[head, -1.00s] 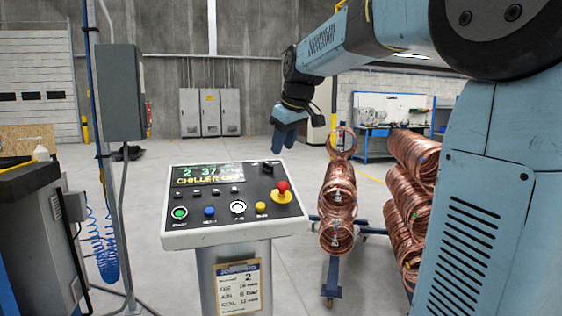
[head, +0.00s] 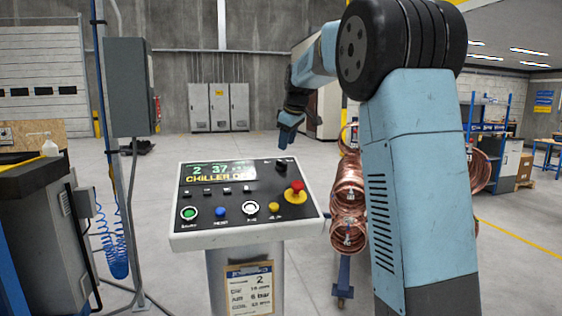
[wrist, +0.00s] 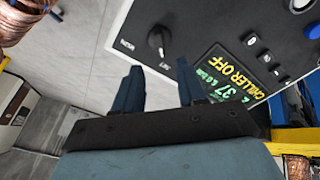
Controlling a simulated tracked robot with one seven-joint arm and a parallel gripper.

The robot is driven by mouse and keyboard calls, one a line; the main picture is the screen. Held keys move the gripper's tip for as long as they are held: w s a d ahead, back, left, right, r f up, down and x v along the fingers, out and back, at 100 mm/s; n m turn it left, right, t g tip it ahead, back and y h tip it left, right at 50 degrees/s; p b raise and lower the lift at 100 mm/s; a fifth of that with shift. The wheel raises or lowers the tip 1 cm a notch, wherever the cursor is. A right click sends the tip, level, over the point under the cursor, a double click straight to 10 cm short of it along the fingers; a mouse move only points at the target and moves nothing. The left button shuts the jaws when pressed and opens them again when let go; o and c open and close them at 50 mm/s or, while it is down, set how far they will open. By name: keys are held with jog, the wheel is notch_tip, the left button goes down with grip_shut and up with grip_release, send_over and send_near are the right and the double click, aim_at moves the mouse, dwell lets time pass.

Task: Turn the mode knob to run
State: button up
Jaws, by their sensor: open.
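The mode knob, a black rotary knob (head: 281,166), is at the far right of the control panel (head: 180,238), right of its display. It also shows in the wrist view (wrist: 158,40), with small labels on either side that I cannot read surely. My gripper (head: 290,143) points down above the panel's far right corner. In the wrist view my gripper (wrist: 159,75) is open and empty. Its two fingers are apart, and the knob lies beyond the tips, roughly in line with the gap. I see no contact. The display (head: 213,173) reads "CHILLER OFF".
A red emergency button (head: 297,187) on yellow stands near the knob. Green (head: 189,213), blue (head: 221,211), white and yellow buttons line the front edge. Copper coils (head: 349,195) stand to the right, partly behind my arm. A grey box (head: 128,90) on a post is at left.

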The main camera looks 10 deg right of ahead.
aim_at(282, 162)
jog(key=x, duration=0.8)
jog(key=shift+w+f, duration=0.1)
jog(key=shift+f, duration=0.25)
jog(key=shift+c, duration=0.3)
